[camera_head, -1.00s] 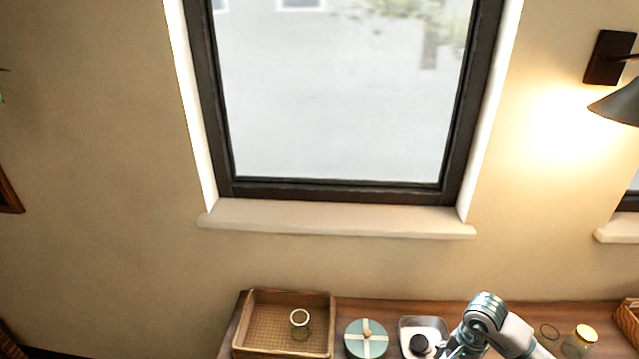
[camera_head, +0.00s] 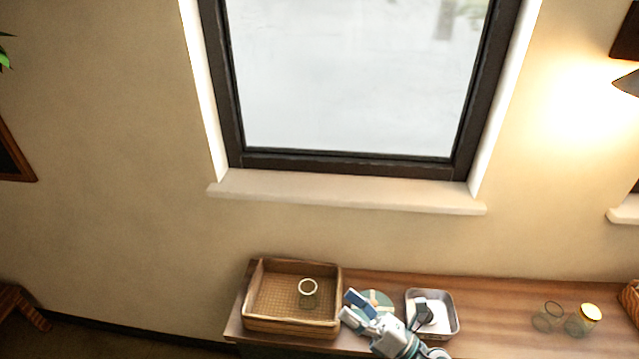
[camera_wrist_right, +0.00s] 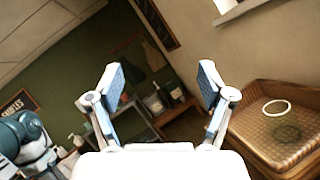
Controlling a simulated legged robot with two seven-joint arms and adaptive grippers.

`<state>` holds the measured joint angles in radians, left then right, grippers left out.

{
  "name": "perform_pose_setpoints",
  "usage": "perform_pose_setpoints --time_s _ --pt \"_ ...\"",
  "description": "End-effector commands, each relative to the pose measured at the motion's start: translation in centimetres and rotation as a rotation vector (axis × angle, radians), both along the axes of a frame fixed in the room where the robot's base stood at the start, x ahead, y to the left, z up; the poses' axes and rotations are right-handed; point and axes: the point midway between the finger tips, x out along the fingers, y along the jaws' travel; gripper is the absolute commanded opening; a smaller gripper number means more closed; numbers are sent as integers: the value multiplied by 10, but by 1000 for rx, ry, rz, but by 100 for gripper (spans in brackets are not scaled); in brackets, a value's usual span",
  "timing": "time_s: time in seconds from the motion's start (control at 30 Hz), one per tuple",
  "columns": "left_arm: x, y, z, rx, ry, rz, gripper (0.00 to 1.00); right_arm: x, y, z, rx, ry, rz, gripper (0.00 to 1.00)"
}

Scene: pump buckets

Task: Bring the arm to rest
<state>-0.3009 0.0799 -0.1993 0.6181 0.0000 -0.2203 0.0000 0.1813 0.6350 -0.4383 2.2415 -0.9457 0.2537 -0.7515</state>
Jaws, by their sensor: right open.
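My right gripper (camera_head: 354,307) is in the lower middle of the head view, above the front part of the wooden table (camera_head: 505,290). Its two blue-padded fingers are spread apart with nothing between them, pointing up and left toward the wicker basket (camera_head: 262,324). The right gripper also shows open and empty in the wrist view (camera_wrist_right: 160,76). My right arm partly covers a round teal box (camera_head: 374,297) with a cream cross. My left gripper is not seen.
A glass jar (camera_head: 308,295) stands in the basket. A metal tray (camera_head: 452,318) holds a black-topped object (camera_head: 422,307). Two glass jars (camera_head: 547,318) (camera_head: 582,321) stand farther right. The table between tray and jars is clear. The wall and window are behind.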

Motion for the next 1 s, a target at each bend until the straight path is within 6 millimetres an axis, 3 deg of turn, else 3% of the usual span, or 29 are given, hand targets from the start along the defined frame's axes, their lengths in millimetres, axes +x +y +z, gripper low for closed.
perform_pose_setpoints --time_s 0.1,0.17,0.2,0.27,0.4,0.5,0.6,0.7,0.9,1.0 --pt "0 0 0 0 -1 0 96 32 -52 -17 441 420 -196 81" --pt "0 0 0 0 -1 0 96 43 -83 -46 653 638 -304 81" --pt "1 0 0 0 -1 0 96 45 -102 -73 792 786 -379 81" --pt "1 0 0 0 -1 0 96 39 -127 -117 984 996 -495 81" --pt "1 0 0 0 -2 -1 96 -6 -157 -216 1334 1401 -755 81" --pt "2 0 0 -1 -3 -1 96 -48 -162 -265 1497 1604 -914 81" --pt "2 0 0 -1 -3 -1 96 -88 -161 -298 1614 1762 -1056 81" --pt "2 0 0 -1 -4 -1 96 -126 -157 -322 1702 1888 -1186 81" --pt "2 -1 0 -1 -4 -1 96 -200 -144 -349 1823 2094 -1443 81" --pt "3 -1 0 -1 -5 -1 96 -186 -143 -386 1808 2090 -1452 81"
